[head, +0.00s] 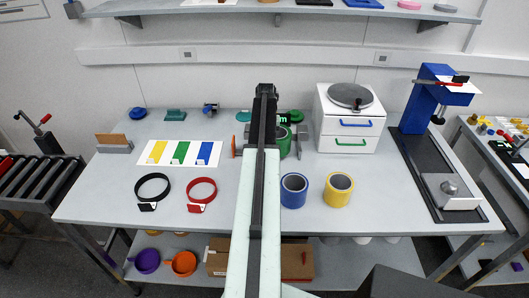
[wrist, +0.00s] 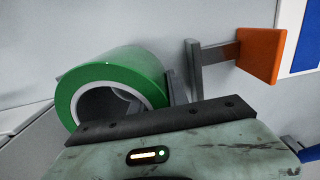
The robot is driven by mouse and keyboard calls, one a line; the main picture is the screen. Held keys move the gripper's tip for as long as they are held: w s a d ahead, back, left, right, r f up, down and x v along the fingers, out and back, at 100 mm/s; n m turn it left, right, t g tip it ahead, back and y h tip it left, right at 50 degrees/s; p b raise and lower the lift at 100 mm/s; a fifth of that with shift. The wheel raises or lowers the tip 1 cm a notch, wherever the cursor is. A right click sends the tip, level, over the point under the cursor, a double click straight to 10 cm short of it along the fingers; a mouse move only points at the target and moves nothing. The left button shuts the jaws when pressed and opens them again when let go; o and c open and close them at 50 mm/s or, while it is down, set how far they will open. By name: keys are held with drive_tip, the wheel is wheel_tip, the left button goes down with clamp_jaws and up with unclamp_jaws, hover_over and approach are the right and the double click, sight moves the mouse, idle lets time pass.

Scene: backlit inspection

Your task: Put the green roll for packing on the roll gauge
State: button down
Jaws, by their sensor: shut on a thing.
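The green roll (wrist: 118,75) lies at the left in the wrist view, its pale-rimmed hole facing me. In the head view the green roll (head: 285,143) shows just right of my arm, partly hidden. My gripper (wrist: 172,90) is shut on the roll; its grip is mostly hidden. An orange plate (wrist: 262,55) on a grey bar with an upright grey piece, apparently part of the roll gauge, stands right of the roll. The orange part (head: 234,147) shows left of my arm in the head view. I cannot tell whether the roll touches the gauge.
A blue roll (head: 293,190) and a yellow roll (head: 338,190) stand near the front of the table. A striped sheet (head: 179,153), a black ring (head: 152,187) and a red ring (head: 201,192) lie left. A white drawer unit (head: 346,130) is right, beside a blue press (head: 435,95).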

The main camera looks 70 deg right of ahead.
wheel_tip(320, 180, down, 3)
drive_tip(key=shift+b, duration=0.9)
drive_tip(key=shift+r, duration=0.25)
drive_tip(key=shift+f, duration=0.25)
drive_tip(key=c, duration=1.3)
unclamp_jaws()
drive_tip(key=shift+r, duration=0.1)
wheel_tip(320, 180, up, 13)
drive_tip(key=p, duration=1.2)
drive_tip(key=shift+f+p, duration=0.2)
drive_tip(key=shift+p, duration=0.15)
drive_tip(key=shift+f, duration=0.15)
